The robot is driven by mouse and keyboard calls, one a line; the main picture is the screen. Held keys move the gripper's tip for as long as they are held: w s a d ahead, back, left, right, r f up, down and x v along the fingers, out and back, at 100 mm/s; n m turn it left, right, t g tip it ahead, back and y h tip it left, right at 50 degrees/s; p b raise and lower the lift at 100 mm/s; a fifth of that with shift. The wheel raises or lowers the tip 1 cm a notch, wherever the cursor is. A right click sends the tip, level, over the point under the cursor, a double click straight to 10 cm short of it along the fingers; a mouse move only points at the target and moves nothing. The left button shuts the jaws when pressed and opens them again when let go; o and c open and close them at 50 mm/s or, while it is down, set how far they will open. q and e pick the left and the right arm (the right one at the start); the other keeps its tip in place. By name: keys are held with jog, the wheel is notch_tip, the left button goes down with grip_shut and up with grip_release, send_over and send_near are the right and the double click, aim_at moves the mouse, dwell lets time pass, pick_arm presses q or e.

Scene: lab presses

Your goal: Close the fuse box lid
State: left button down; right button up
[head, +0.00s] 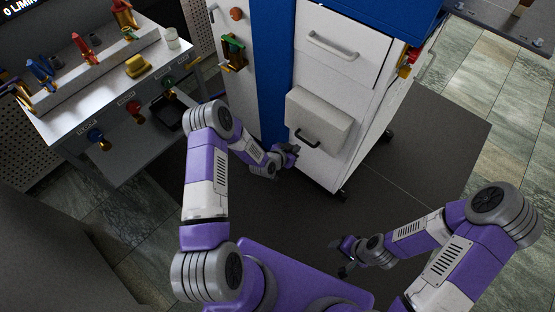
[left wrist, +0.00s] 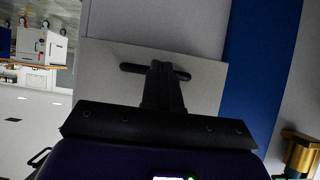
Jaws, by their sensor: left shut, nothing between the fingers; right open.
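The fuse box (head: 318,112) is a pale grey box standing out from the white cabinet front, with a black bar handle (head: 308,139) low on its face. I cannot tell how far its lid stands open. My left gripper (head: 292,150) is shut and empty, just left of and below the handle. In the left wrist view, the shut fingers (left wrist: 162,75) overlap the handle (left wrist: 130,68) on the pale lid panel (left wrist: 207,80); whether they touch it is unclear. My right gripper (head: 340,257) is open and empty, low over the dark floor mat, away from the box.
The cabinet has a drawer (head: 342,45) above the box and a blue strip (head: 271,70) to its left. A bench (head: 70,105) with coloured valves stands at the left. The dark mat (head: 440,130) right of the cabinet is clear.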

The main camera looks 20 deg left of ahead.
pick_arm(q)
jog(key=s+a+r+p, duration=0.2)
jog(key=s+a, duration=0.1)
jog(key=s, duration=0.7)
jog(key=shift+s+r, duration=0.25)
jog(key=shift+r, duration=0.1)
jog(key=s+d+n+g, duration=0.3)
jog(key=s+d+g, duration=0.2)
jog(key=s, duration=0.4)
jog(key=s+d+n+g+p, duration=0.1)
jog(key=s+d+n+g, duration=0.2)
jog(key=s, duration=0.7)
jog(key=d+g, duration=0.2)
jog(key=d, duration=0.2)
jog(key=shift+s+h, duration=0.15)
jog(key=shift+h, duration=0.25)
